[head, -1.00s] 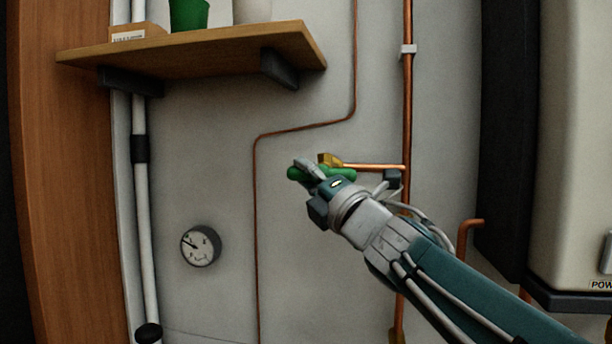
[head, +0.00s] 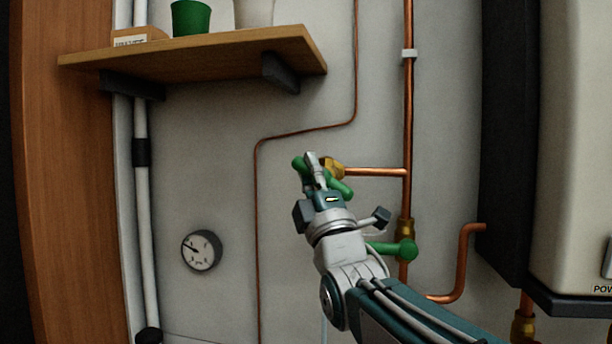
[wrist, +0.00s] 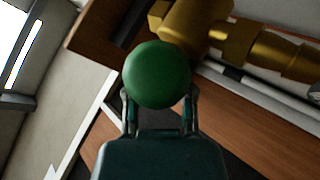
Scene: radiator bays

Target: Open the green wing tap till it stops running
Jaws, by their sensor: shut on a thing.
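The green wing tap (head: 341,189) sits on a brass body (head: 335,167) at the left end of a short copper branch pipe in the head view. Its handle slants from upper left to lower right. My gripper (head: 314,168) is shut on the handle and hides its middle. In the wrist view, the rounded green end of the wing tap (wrist: 157,74) shows between the fingers, with the brass fitting (wrist: 199,27) behind it.
A second green handle (head: 404,249) is on the upright copper pipe, right of my wrist. A wooden shelf (head: 200,55) with a green cup (head: 190,17) is at upper left. A gauge (head: 201,250) is at lower left. A pale boiler-like unit (head: 577,140) stands at right.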

